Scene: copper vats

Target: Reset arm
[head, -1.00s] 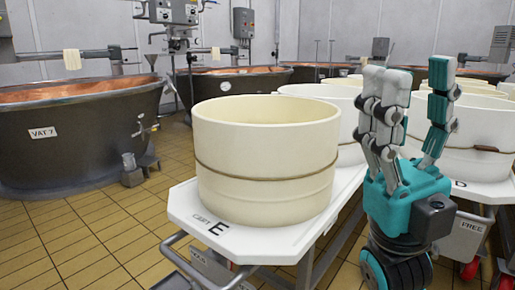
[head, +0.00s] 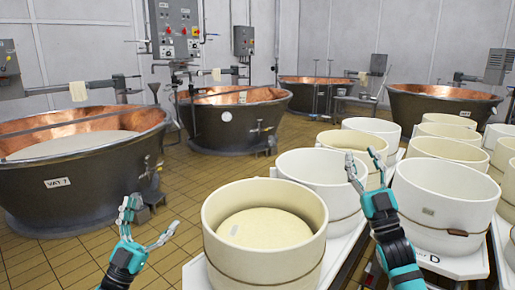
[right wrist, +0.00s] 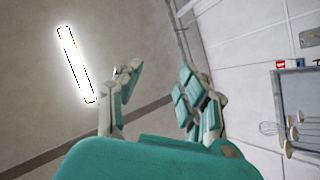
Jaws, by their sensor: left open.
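My left gripper (head: 148,225) is at the lower left of the head view, raised over the tiled floor in the picture, with its fingers spread and empty. My right gripper (head: 363,162) points upward in front of the white tubs at the right. Its fingers are apart, with nothing between them. In the right wrist view, its fingers (right wrist: 158,78) stand apart against the ceiling and wall, also empty.
A cream tub (head: 306,262) holding a pale round cheese (head: 265,228) stands between my grippers. More white tubs (head: 445,195) stand on carts at right. Copper-lined vats (head: 75,175) line the back and left. The tiled floor (head: 195,190) is clear at left centre.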

